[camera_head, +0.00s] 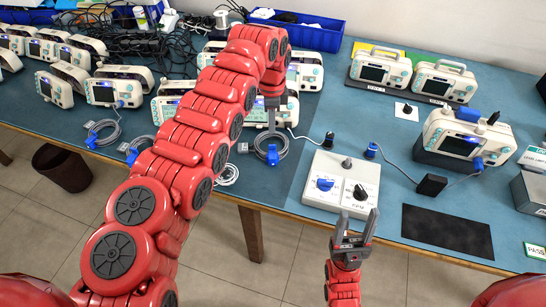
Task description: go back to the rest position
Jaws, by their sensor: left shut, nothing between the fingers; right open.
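My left arm reaches up from the lower left across the table, and its wrist bends down. My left gripper (271,122) is shut and empty, pointing down at the table among the white monitors and a coiled grey cable. My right gripper (355,222) is open and empty. Most of my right arm is out of view.
The control box (342,182) with knobs stands near the front edge. Several white monitors (118,88) crowd the left; a connected monitor (464,140) stands right. Blue bins (300,32) and black cables lie behind. A black mat (446,231) lies front right. A dark waste bin (62,167) stands on the floor.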

